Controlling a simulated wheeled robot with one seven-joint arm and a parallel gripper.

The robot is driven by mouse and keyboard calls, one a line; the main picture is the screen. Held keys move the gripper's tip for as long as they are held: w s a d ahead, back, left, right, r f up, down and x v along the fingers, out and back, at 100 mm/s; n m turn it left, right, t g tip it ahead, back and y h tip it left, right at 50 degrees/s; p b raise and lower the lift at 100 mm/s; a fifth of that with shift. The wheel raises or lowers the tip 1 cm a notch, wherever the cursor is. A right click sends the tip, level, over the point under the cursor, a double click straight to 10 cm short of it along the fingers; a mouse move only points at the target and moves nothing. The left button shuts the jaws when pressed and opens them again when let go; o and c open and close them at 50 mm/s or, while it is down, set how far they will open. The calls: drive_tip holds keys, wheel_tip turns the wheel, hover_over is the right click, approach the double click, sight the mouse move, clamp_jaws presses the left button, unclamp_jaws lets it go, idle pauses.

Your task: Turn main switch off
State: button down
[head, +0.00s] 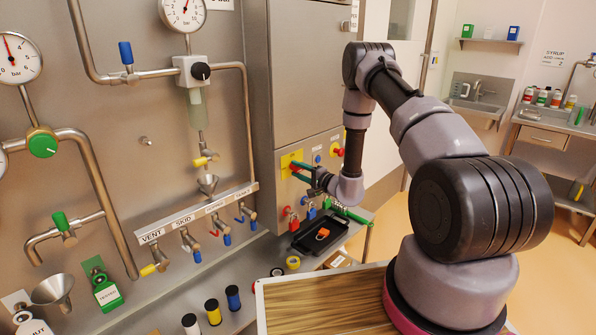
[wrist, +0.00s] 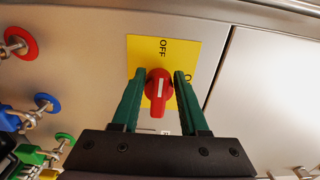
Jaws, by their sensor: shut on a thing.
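The main switch (wrist: 158,88) is a red rotary knob with a white mark, on a yellow plate (wrist: 146,48) reading OFF along its upper part in the wrist view. The white mark lies roughly upright in that picture. My gripper (wrist: 159,75) has green fingers on both sides of the knob and is shut on it. In the head view, my gripper (head: 302,171) reaches the yellow plate (head: 287,160) on the steel cabinet; the knob is mostly hidden there by the fingers.
A red button (head: 338,152) sits right of the plate. Below are red and blue padlocks (head: 294,221) and a black tray (head: 320,236) holding an orange item. Pipes and valves (head: 197,72) cover the wall panel at left. Open floor (head: 500,165) lies to the right.

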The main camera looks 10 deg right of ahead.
drive_tip(key=shift+f, duration=0.1)
idle(0.3)
drive_tip(key=c, duration=0.8)
unclamp_jaws()
drive_tip(key=shift+o, duration=0.2)
drive_tip(key=shift+d, duration=0.1)
drive_tip(key=v, duration=1)
drive_tip(key=shift+s+d, duration=0.2)
drive_tip(key=shift+s, duration=0.15)
